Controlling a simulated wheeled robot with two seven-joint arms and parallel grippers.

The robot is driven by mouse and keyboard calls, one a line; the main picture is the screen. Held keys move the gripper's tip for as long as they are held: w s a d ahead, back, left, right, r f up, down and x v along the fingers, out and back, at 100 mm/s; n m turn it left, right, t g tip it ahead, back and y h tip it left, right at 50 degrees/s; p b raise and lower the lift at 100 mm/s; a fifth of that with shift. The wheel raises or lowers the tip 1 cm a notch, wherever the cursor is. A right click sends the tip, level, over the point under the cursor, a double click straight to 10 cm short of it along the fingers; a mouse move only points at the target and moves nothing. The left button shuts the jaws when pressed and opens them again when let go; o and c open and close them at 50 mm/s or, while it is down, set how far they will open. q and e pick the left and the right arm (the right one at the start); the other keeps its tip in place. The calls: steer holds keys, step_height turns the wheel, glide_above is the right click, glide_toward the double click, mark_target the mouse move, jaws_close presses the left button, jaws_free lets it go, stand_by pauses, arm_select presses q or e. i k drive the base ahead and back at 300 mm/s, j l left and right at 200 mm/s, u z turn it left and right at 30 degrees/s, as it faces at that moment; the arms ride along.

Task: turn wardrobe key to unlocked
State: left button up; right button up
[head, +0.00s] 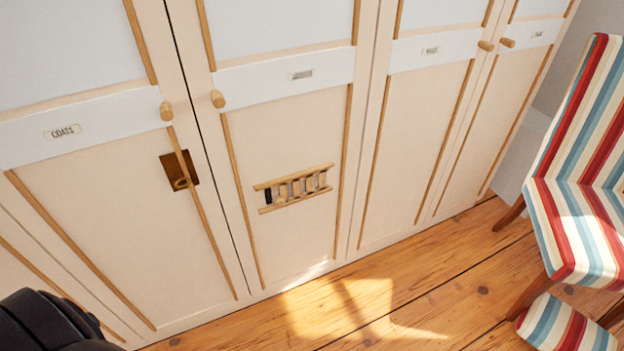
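The wardrobe (90,210) has several cream doors with wooden strips and round knobs. A brass key (181,183) sits at a dark brass lock plate (170,172) on the door labelled COATS, below its knob (166,111). The key's bow shows, but I cannot tell whether the lock is locked or unlocked. That door looks closed. A black part of mine shows at the bottom left corner, apart from the key. Neither gripper's fingers are in view.
A small wooden rack (293,188) is on the door to the right of the lock. A striped chair (585,200) and a striped stool (565,328) stand at the right. The wooden floor (390,300) before the wardrobe is clear in the middle.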

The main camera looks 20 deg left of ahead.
mark_target(181, 177)
steer(key=u, duration=1.6)
